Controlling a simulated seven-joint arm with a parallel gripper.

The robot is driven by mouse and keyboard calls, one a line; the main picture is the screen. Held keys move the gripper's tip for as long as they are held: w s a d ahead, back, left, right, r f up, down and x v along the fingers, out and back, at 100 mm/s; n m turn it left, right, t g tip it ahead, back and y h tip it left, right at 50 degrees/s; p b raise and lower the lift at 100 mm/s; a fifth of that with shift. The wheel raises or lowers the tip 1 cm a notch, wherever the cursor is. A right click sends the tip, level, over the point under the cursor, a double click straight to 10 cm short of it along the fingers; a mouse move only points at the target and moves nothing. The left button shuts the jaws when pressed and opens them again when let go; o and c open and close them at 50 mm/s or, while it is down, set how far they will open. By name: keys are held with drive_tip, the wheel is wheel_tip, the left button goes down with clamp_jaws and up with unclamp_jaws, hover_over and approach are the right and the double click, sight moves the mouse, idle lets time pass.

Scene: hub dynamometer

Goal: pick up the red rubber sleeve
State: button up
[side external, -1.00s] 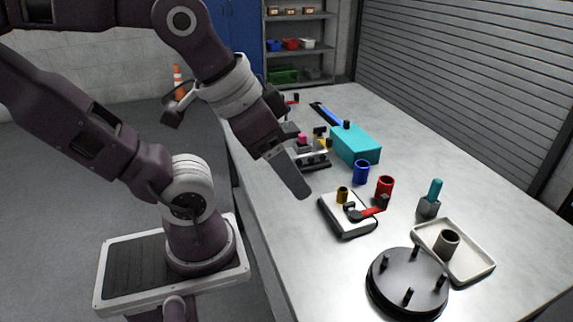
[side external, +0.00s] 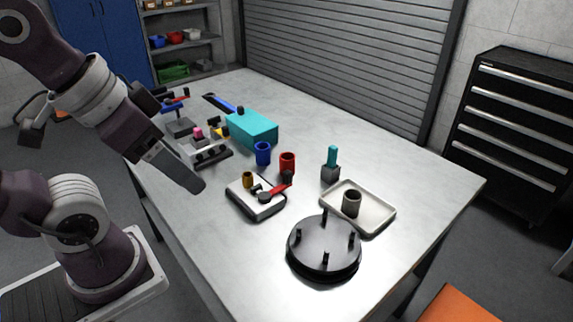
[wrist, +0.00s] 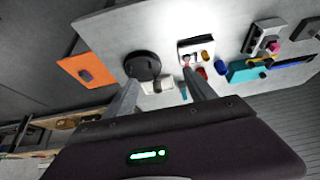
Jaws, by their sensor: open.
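The red rubber sleeve (side external: 288,162) stands upright on the grey table, just behind a white-topped block with a red-handled lever (side external: 256,196). It shows small in the wrist view (wrist: 202,72), close to the right finger and partly hidden. My gripper (side external: 197,186) is in the air to the left of the block, apart from the sleeve and tilted down. In the wrist view its two fingers (wrist: 161,78) are spread wide with nothing held between them. The far finger is hidden in the side view.
A blue sleeve (side external: 263,153) stands left of the red one, before a teal box (side external: 252,130). A teal-topped grey piece (side external: 331,165), a pale tray (side external: 374,222) with a dark sleeve (side external: 351,203), and a black pegged disc (side external: 324,250) are to the right. The front table area is clear.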

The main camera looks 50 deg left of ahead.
drive_tip(key=shift+c, duration=0.8)
drive_tip(key=w+r+n, duration=0.1)
drive_tip(key=w+n, duration=0.1)
drive_tip(key=w, duration=0.1)
drive_tip(key=w+a+r+n+g, duration=0.1)
drive_tip(key=w+n, duration=0.2)
drive_tip(key=w+r+n+h, duration=0.1)
drive_tip(key=w+n, duration=0.2)
drive_tip(key=shift+a+r+g, duration=0.1)
drive_tip(key=shift+a+g, duration=0.1)
drive_tip(key=shift+g, duration=0.1)
drive_tip(key=shift+c, duration=0.3)
drive_tip(key=n+g+y, duration=0.1)
drive_tip(key=n+g, duration=0.3)
drive_tip(key=n, duration=2.3)
hover_over(287, 156)
drive_tip(key=s+d, duration=0.1)
drive_tip(key=d, duration=0.1)
wheel_tip(287, 156, down, 18)
drive_tip(key=shift+s+a+f, duration=0.1)
drive_tip(key=shift+a+f, duration=0.05)
drive_tip(key=shift+f, duration=2.1)
drive_tip(key=shift+a+f, duration=0.1)
drive_tip(key=shift+f, duration=2.1)
